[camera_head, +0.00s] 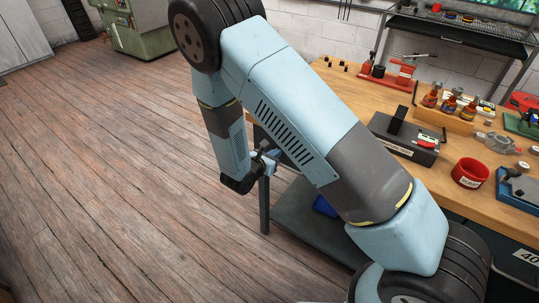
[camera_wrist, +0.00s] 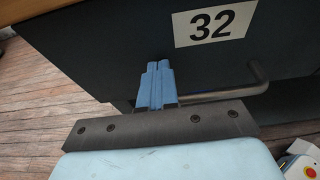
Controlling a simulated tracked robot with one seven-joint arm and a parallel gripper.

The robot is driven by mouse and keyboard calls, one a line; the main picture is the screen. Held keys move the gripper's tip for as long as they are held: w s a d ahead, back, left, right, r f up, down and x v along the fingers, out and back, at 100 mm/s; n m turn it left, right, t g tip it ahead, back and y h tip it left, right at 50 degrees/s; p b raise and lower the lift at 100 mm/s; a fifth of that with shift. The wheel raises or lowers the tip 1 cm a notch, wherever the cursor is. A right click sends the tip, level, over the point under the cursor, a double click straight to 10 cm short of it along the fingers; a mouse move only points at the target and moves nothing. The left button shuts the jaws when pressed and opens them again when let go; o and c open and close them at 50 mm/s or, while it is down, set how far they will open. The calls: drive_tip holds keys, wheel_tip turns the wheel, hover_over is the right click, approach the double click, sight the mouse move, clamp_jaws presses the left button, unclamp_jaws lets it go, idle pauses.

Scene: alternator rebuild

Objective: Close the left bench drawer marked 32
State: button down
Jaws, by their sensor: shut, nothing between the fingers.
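The dark drawer front (camera_wrist: 120,45) fills the upper part of the wrist view, with a white label (camera_wrist: 215,24) reading 32. A grey bar handle (camera_wrist: 225,90) sits low on this front, to the right of my fingers. My gripper (camera_wrist: 157,70) has its two blue fingers together and empty. They point at the drawer front and overlap the handle's left end in the picture; I cannot tell whether they touch. In the head view my arm hides drawer 32, and my gripper (camera_head: 268,158) shows only partly beside the bench. How far the drawer stands out is unclear.
The wooden bench top (camera_head: 455,165) carries a black fixture (camera_head: 400,140), a red cup (camera_head: 470,172) and several bottles. A drawer marked 40 (camera_head: 527,256) is at the right. A lower shelf (camera_head: 300,225) lies under the bench. The plank floor (camera_head: 110,170) at left is clear.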

drive_tip(key=f+v, duration=0.1)
drive_tip(key=v, duration=1.3)
drive_tip(key=d+r+m+g+h, duration=0.1)
drive_tip(key=d+r+m+g, duration=0.9)
drive_tip(key=d+r+m, duration=0.9)
drive_tip(key=s+d+r+m+t+y, duration=0.1)
drive_tip(key=s+d+r+m+y, duration=0.3)
drive_tip(key=s+d+r, duration=0.3)
drive_tip(key=s+d+r+m+t+y, duration=0.2)
drive_tip(key=s+d+r+m+y, duration=0.2)
drive_tip(key=r, duration=0.7)
drive_tip(key=shift+s+d+r+m, duration=0.4)
drive_tip(key=shift+s+d+m, duration=0.95)
drive_tip(key=shift+s, duration=1.05)
